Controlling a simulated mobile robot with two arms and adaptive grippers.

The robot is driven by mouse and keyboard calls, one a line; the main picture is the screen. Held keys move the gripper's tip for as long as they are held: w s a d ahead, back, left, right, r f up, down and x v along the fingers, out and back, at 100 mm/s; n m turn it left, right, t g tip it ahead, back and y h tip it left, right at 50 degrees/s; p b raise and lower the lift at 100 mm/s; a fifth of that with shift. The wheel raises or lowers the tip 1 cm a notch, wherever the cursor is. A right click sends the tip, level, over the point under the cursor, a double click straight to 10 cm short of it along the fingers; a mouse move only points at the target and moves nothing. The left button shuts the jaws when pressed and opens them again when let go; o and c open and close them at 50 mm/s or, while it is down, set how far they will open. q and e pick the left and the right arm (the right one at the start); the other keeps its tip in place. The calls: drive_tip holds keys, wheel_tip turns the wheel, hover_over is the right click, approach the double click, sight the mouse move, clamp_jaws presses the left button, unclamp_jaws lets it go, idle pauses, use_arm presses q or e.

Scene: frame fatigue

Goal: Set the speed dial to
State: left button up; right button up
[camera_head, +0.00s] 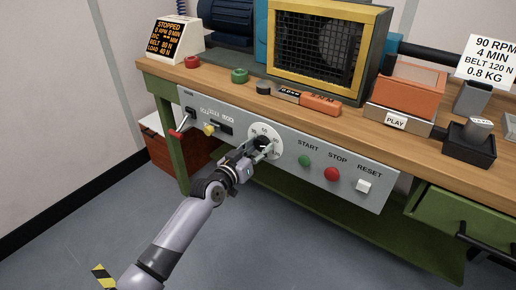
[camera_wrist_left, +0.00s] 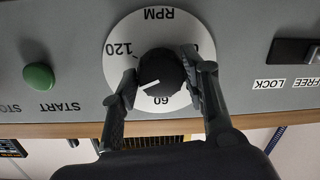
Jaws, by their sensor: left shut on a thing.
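The speed dial (camera_head: 263,141) is a black knob on a white round scale plate on the grey front panel. In the left wrist view the knob (camera_wrist_left: 161,74) shows upside down under "RPM", with "120" and "60" readable. Its white pointer line aims down-left in that view, between the "60" and the left finger, which covers part of the scale. My left gripper (camera_head: 259,154) reaches the dial from the front, and its two fingers (camera_wrist_left: 164,85) are shut on the knob from both sides. My right gripper is not in view.
Green START (camera_head: 304,161), red STOP (camera_head: 332,174) and white RESET (camera_head: 363,186) buttons sit right of the dial. A red-tipped lever (camera_head: 178,133) and yellow knob (camera_head: 209,129) are left. A display (camera_head: 172,37) reads STOPPED; a sign (camera_head: 489,62) reads 90 RPM, 4 MIN.

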use_arm(q)
drive_tip(key=shift+n, duration=0.5)
drive_tip(key=o, duration=1.1)
drive_tip(key=shift+o, duration=0.2)
drive_tip(key=v, duration=1.2)
drive_tip(key=shift+a, duration=0.1)
